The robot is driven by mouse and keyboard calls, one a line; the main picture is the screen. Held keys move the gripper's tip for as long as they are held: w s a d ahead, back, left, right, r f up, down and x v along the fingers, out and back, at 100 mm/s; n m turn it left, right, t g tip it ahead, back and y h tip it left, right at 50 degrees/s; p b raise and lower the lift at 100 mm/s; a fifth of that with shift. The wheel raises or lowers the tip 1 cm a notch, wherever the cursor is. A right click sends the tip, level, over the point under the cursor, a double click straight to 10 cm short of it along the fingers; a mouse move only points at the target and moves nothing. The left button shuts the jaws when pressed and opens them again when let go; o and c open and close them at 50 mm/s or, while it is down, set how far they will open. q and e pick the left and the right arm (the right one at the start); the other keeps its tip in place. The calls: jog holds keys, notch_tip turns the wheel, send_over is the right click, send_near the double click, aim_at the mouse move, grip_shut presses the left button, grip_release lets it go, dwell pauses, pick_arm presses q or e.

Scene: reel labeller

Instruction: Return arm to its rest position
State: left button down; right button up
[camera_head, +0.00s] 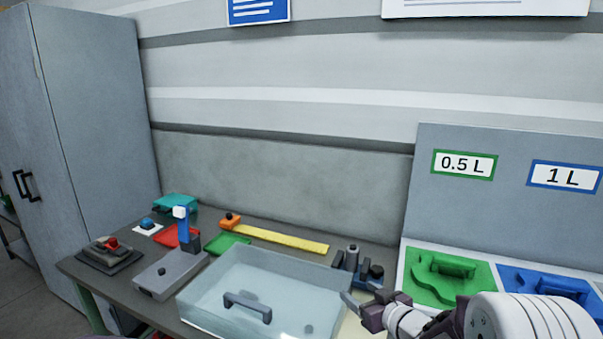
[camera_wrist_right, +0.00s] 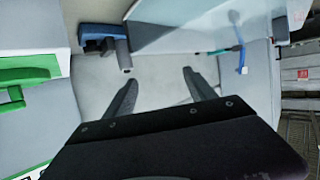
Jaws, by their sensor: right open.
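My right arm (camera_head: 520,318) comes in from the lower right in the head view. Its gripper (camera_head: 354,304) points left, at the right end of the clear lidded box (camera_head: 215,295) and in front of a small blue and grey device (camera_head: 374,283). In the right wrist view both fingers of the right gripper (camera_wrist_right: 158,76) are spread apart, with nothing between them. My left gripper is not in view.
A sloped panel on the right holds a green fixture (camera_head: 450,290) and a blue fixture (camera_head: 550,290), under 0.5 L and 1 L signs. A grey device with a blue post (camera_head: 170,275), a red-handled tool (camera_head: 110,250) and a yellow strip (camera_head: 280,240) lie left and behind.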

jog(key=s+d+f+m+g+h, duration=0.1)
jog(key=s+f+g, duration=0.1)
jog(key=s, duration=0.4)
jog(key=s+d+f+m+g+h+p, duration=0.1)
jog(key=s+f+m+g+h, duration=0.1)
jog(key=s, duration=0.5)
jog(key=s+d+f+m+g+h+p, duration=0.1)
jog(key=s+f+m+g+h, duration=0.1)
jog(key=s+f+g, duration=0.2)
jog(key=shift+s+d+f+g, duration=0.1)
jog(key=shift+s+g, duration=0.2)
jog(key=shift+s, duration=0.3)
jog(key=shift+s+d+f+g, duration=0.1)
jog(key=shift+s+g, duration=0.2)
jog(key=shift+s, duration=0.3)
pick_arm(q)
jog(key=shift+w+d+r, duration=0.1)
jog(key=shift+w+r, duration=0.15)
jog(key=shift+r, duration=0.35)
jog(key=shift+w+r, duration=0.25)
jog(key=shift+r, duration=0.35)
pick_arm(e)
jog(key=s, duration=0.1)
jog(key=s+g, duration=0.1)
jog(key=s, duration=0.1)
jog(key=s+f+g, duration=0.1)
jog(key=s, duration=0.1)
jog(key=shift+s+a+f, duration=0.1)
jog(key=shift+a, duration=0.15)
